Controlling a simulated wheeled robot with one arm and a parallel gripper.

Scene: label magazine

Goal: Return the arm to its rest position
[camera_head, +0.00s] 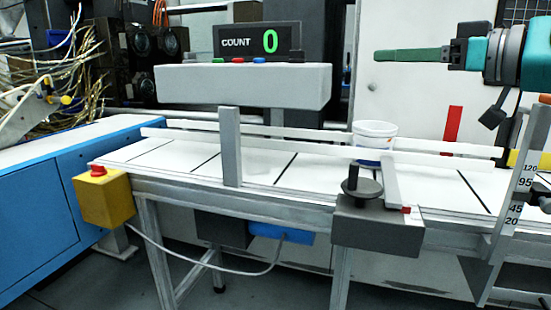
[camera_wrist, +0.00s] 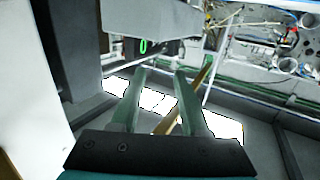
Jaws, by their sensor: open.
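My gripper (camera_head: 378,56) is raised at the upper right of the head view, pointing left, above and apart from the conveyor. In the wrist view, the two green fingers of my gripper (camera_wrist: 161,74) stand apart with nothing held between them. A white tub (camera_head: 375,130) with a blue lower part stands upright on the conveyor (camera_head: 240,168), below my gripper.
A grey sensor housing (camera_head: 243,86) bridges the belt under a counter (camera_head: 257,42) reading 0. A grey box with a black knob (camera_head: 378,222) sits at the front edge. A yellow emergency-stop box (camera_head: 103,197) is at the left. Loose wires (camera_head: 65,90) hang far left.

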